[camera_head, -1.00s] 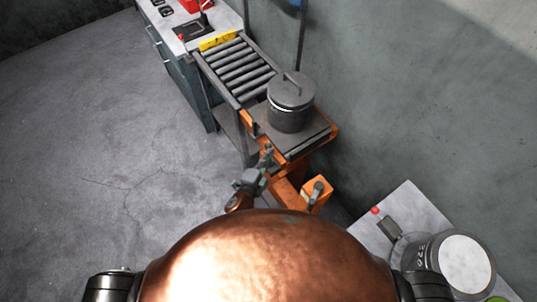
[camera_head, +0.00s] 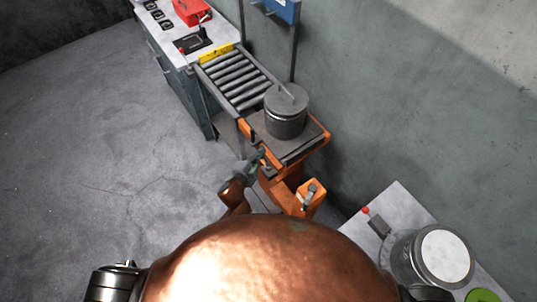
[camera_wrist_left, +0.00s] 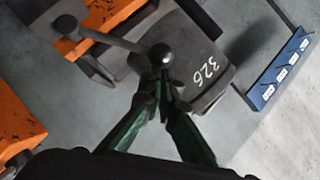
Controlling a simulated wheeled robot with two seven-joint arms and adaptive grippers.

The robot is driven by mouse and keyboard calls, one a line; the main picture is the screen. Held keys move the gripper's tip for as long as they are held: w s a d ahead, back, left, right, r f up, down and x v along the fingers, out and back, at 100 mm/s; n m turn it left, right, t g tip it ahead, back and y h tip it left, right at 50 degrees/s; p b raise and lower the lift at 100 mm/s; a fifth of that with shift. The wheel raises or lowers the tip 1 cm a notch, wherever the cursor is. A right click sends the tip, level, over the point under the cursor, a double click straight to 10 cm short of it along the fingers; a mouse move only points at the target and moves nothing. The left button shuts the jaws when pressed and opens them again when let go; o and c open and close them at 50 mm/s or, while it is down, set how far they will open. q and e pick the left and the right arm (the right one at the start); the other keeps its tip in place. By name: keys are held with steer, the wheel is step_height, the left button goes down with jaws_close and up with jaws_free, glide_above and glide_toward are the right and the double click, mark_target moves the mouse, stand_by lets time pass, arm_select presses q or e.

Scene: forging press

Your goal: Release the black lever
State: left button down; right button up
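The black lever (camera_wrist_left: 118,41) is a thin rod with a round black knob (camera_wrist_left: 161,55) at its end, in the left wrist view. My left gripper (camera_wrist_left: 160,88) has its dark green fingers drawn close together at the knob. They look closed on the lever's end, though the exact contact is partly hidden. In the head view my left gripper (camera_head: 256,160) is at the near side of the orange lift table (camera_head: 316,142); the lever is too small to make out there. My right gripper is not in view.
A lidded grey pot (camera_head: 286,118) stands on the lift table, marked 326 in the wrist view. A roller conveyor (camera_head: 236,79) leads to a workbench. An orange post (camera_head: 305,199) stands nearby. A pale table (camera_head: 396,212) with another container is at lower right. The left floor is clear.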

arm_select(q)
steer(key=shift+a+f, duration=0.15)
steer(key=shift+a, duration=0.15)
steer(key=v, duration=1.2)
steer(key=shift+f, duration=0.1)
